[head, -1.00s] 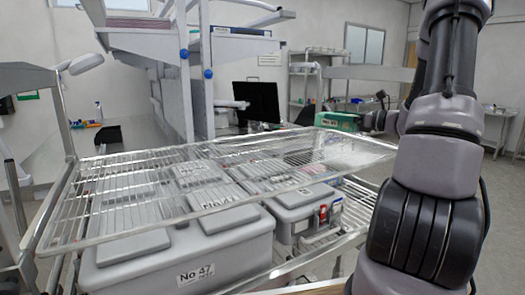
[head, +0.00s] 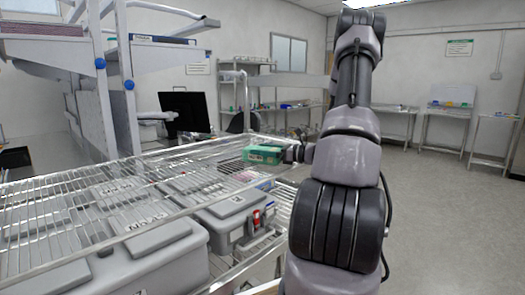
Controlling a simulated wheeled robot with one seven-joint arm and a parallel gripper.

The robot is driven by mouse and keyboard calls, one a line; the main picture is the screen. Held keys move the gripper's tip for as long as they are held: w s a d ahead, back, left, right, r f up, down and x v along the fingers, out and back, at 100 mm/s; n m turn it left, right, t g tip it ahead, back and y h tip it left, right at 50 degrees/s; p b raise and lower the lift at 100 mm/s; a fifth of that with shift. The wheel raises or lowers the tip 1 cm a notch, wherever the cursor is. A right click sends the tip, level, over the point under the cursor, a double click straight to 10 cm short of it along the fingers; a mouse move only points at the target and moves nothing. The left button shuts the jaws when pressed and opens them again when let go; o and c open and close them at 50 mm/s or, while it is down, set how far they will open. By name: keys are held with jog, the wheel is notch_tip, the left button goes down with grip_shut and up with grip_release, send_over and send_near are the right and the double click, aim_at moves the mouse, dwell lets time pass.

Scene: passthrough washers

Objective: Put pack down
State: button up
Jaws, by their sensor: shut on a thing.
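The pack is a green box (head: 262,154) with a pale label, in the middle of the head view. My gripper (head: 285,154) is at its right end and shut on it. The pack is at the far right part of the wire rack's top shelf (head: 60,200). I cannot tell whether it touches the shelf or hangs just above it. The fingertips are small and partly hidden by the pack and the wrist.
Grey lidded containers (head: 150,255) sit on the level below the wire shelf. A dark monitor (head: 186,112) stands behind. A wire shelving unit (head: 245,90) and steel tables (head: 440,125) line the back. Open floor (head: 440,220) lies to the right.

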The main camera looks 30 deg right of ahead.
jog(key=shift+f, duration=0.1)
jog(key=o, duration=1.5)
jog(key=shift+s+d, duration=0.1)
jog(key=shift+d, duration=0.05)
jog(key=v, duration=1.1)
jog(key=shift+s+d, duration=0.25)
jog(key=shift+d, duration=0.05)
